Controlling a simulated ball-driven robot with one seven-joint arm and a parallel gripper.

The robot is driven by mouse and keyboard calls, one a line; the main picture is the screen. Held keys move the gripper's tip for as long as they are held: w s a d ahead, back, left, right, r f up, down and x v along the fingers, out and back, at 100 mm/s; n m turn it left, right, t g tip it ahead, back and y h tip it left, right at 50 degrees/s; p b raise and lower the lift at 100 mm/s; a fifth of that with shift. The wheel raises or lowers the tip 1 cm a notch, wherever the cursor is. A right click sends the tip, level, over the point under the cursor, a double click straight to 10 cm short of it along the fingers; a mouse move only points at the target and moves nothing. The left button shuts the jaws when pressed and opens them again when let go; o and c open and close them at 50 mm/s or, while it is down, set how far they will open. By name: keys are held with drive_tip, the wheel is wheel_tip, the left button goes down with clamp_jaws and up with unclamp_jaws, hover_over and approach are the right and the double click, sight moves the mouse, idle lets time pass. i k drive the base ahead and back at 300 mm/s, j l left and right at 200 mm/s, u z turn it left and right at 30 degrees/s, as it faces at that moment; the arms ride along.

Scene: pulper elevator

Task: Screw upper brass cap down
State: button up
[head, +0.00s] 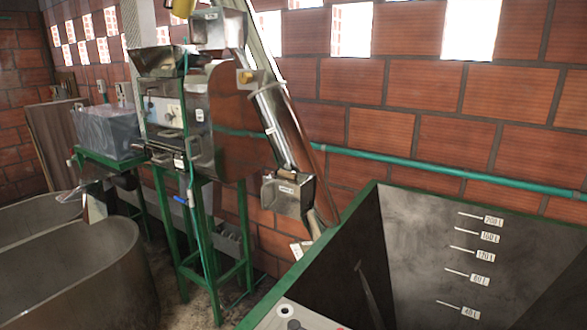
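A small brass-coloured cap (246,77) sits at the upper part of the slanted metal elevator tube (277,122), beside the machine's side plate. It is small in the head view, so I cannot tell how far it is screwed down. The fingers of my gripper are not in view, and nothing touches the cap.
The pulper machine (168,108) stands on a green frame (202,262). A large green-rimmed tank (430,228) with litre marks fills the lower right. Grey concrete basins (75,265) lie at left. A green pipe (400,165) runs along the brick wall.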

sight(245, 78)
drive_tip(key=i+j, duration=0.25)
drive_tip(key=i, duration=0.2)
drive_tip(key=i+j, duration=0.3)
drive_tip(key=i, duration=0.15)
drive_tip(key=i+j, duration=0.25)
drive_tip(key=i, duration=0.2)
drive_tip(key=i+j, duration=0.3)
drive_tip(key=i, duration=0.15)
drive_tip(key=i+j, duration=0.25)
drive_tip(key=i, duration=0.2)
drive_tip(key=i+j+u, duration=0.1)
drive_tip(key=i+j, duration=0.2)
drive_tip(key=i, duration=0.15)
